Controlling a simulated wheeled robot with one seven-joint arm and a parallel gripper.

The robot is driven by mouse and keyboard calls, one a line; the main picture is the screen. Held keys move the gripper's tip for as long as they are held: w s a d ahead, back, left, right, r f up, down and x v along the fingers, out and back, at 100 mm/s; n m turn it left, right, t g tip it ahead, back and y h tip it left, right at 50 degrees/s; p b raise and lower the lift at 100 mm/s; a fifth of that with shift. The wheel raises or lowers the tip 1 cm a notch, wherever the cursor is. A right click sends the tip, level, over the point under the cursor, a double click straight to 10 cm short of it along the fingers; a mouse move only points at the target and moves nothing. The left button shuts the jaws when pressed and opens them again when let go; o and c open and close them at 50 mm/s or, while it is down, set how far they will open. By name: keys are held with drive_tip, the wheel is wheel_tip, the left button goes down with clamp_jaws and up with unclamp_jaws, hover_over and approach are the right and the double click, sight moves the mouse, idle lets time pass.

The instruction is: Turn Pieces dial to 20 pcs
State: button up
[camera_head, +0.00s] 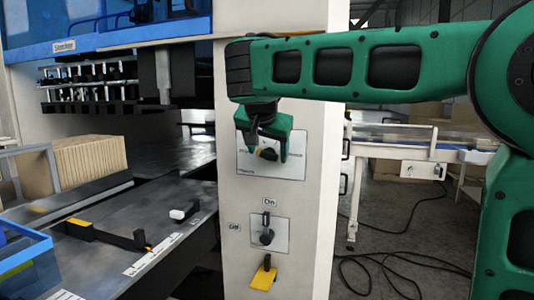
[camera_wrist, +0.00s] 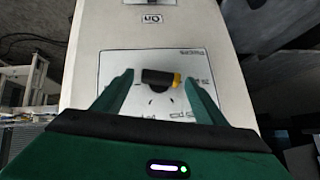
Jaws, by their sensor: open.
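The Pieces dial (camera_head: 267,154) is a black knob with a yellow tip on a pale plate (camera_head: 290,171) on the white machine column. In the wrist view the dial (camera_wrist: 160,79) lies crosswise, its yellow end to the right, with marks on the plate around it. My gripper (camera_head: 268,157) is in front of the plate, its green fingers on either side of the dial. In the wrist view my gripper (camera_wrist: 159,88) is open, with a gap between each finger and the knob. The numbers on the plate are too blurred to read, and the fingers cover part of it.
Below the dial is an On/Off switch (camera_head: 267,236) on its own plate, with a yellow tag (camera_head: 263,275) under it. A dark machine table (camera_head: 130,235) lies to the left, with a stack of brown sheets (camera_head: 90,164). A conveyor (camera_head: 410,150) and floor cables are to the right.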

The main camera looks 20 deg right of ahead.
drive_tip(key=c, duration=1.1)
drive_tip(key=shift+o, duration=0.3)
drive_tip(key=shift+w+a+n+g+h, duration=0.2)
drive_tip(key=shift+n+g+h, duration=0.1)
drive_tip(key=shift+g+h, duration=0.15)
drive_tip(key=shift+r+h, duration=0.1)
drive_tip(key=shift+h, duration=0.25)
drive_tip(key=o, duration=1)
drive_tip(key=shift+o, duration=0.2)
